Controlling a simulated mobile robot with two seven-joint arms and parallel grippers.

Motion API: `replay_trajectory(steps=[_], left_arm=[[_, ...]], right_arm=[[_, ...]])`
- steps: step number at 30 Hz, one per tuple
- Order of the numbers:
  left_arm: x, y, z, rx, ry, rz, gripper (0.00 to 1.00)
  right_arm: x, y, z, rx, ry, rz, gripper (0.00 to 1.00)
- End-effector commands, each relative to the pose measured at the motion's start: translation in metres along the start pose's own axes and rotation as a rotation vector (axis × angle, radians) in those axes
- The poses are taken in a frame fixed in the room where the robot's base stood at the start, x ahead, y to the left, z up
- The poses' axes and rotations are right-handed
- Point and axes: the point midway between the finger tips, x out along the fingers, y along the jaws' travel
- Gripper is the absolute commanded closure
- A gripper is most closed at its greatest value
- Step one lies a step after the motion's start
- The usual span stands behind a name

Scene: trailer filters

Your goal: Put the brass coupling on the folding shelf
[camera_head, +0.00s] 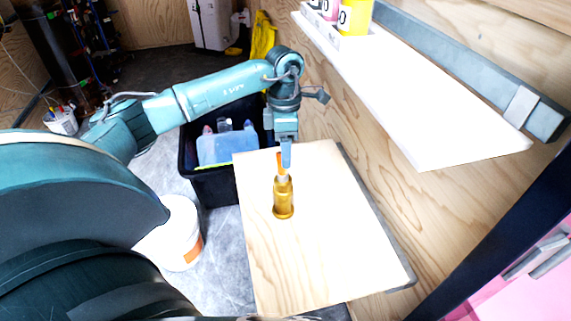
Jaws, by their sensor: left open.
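The brass coupling (284,203) is a golden, upright cylinder with a wider base. It appears to stand on the pale wooden folding shelf (305,265), toward its upper left part. My left gripper (283,172) points down right over the coupling's top and is open. Whether its fingertips touch the coupling cannot be told, since they overlap in this view. My right gripper is not in view.
A white wall shelf (430,125) with yellow and pink containers hangs above right. A black bin (215,187) with items stands behind the wooden board. A white bucket (180,235) stands left on the floor. Most of the wooden board is clear.

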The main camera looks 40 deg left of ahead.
Motion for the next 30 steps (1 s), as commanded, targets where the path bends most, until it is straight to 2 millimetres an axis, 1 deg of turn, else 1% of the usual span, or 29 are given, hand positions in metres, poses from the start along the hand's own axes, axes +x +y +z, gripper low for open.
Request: replay_trajectory(steps=[1, 3, 6, 9, 12, 16, 18, 20, 22, 23, 24, 26, 27, 29, 30], left_arm=[[-0.012, 0.001, 0.001, 0.0, -0.003, 0.005, 0.52], [-0.027, 0.001, 0.0, 0.0, -0.003, 0.004, 0.52], [-0.045, 0.001, 0.0, 0.0, -0.003, 0.004, 0.52], [-0.058, 0.001, 0.0, 0.0, -0.002, 0.002, 0.52], [-0.065, 0.0, 0.0, 0.0, 0.0, 0.001, 0.52], [-0.068, 0.0, 0.0, 0.001, 0.0, 0.0, 0.52], [-0.064, -0.003, 0.004, 0.008, -0.011, -0.013, 0.52], [-0.055, -0.011, 0.013, 0.024, -0.041, -0.04, 0.52], [-0.036, -0.03, 0.034, 0.053, -0.112, -0.105, 0.52], [-0.025, -0.043, 0.046, 0.067, -0.157, -0.149, 0.52], [-0.01, -0.067, 0.065, 0.084, -0.234, -0.228, 0.52], [0.011, -0.112, 0.098, 0.087, -0.381, -0.384, 0.52], [0.018, -0.143, 0.117, 0.067, -0.485, -0.503, 0.52], [0.02, -0.184, 0.142, 0.003, -0.636, -0.683, 0.52], [0.016, -0.208, 0.155, -0.062, -0.73, -0.807, 0.52]], right_arm=[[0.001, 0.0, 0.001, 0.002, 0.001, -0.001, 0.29], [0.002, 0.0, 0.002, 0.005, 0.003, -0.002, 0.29], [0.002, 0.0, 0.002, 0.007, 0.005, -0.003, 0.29], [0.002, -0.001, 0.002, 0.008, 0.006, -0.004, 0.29], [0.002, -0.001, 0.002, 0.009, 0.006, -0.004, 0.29], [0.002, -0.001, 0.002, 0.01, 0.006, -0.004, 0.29], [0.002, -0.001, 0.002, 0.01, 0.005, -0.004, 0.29], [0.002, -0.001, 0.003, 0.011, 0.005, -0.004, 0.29], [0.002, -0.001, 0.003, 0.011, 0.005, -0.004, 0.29], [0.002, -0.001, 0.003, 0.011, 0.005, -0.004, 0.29], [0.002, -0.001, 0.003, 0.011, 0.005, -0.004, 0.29], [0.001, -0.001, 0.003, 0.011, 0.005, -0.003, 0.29], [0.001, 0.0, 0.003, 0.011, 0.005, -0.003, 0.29], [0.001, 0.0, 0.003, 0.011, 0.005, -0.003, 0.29], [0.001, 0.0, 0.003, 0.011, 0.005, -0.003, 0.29]])
